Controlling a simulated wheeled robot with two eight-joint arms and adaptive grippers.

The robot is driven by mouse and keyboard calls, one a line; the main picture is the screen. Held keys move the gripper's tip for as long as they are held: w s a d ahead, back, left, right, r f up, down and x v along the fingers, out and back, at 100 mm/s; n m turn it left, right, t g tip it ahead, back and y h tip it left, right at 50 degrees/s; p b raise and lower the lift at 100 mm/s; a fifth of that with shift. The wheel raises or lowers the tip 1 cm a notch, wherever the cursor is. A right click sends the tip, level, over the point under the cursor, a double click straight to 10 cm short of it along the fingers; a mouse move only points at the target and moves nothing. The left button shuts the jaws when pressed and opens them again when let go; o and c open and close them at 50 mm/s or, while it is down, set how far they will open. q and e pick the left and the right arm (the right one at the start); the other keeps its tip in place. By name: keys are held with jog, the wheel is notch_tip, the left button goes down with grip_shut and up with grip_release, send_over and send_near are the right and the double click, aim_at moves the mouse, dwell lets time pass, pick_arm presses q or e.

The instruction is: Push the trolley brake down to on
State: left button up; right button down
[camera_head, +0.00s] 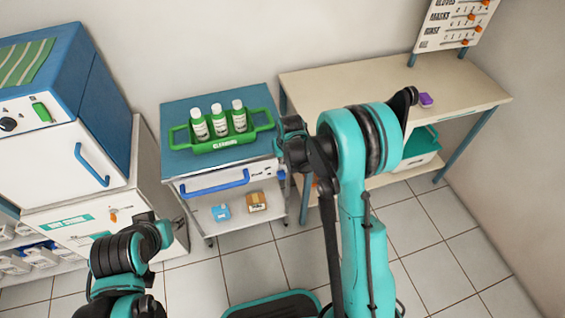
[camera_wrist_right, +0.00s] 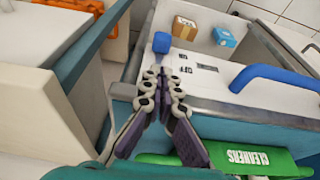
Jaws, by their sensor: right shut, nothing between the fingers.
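The trolley (camera_head: 178,110) has a blue top and a white front with a blue drawer handle (camera_head: 214,182). In the right wrist view, where the trolley appears upside down, the brake's blue knob (camera_wrist_right: 161,42) stands on a short stem beside the ON and OFF marks (camera_wrist_right: 183,63). The knob lies towards the ON side. My right gripper (camera_wrist_right: 162,72) is shut and empty, its tips close to the stem; contact cannot be told. It also shows in the head view (camera_head: 291,135) at the trolley's right front corner. My left gripper (camera_head: 155,228) is dark and partly hidden, low at left.
A green carrier (camera_head: 222,142) with white bottles stands on the trolley. Blue and cardboard boxes (camera_head: 257,201) lie on its lower shelf. A beige table (camera_head: 320,88) is close on the right. A white cabinet (camera_head: 150,180) stands at left. Tiled floor is open in front.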

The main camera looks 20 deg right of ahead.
jog(key=p+v, duration=0.1)
jog(key=v, duration=0.4)
jog(key=shift+w, duration=0.1)
dwell(0.3)
jog(key=s+r+t, duration=0.2)
jog(key=s+r, duration=1)
jog(key=r, duration=0.2)
jog(key=s+r+t, duration=0.1)
jog(key=s+r, duration=0.1)
jog(key=s, duration=1)
jog(key=shift+r+t, duration=0.3)
jog(key=shift+t, duration=0.1)
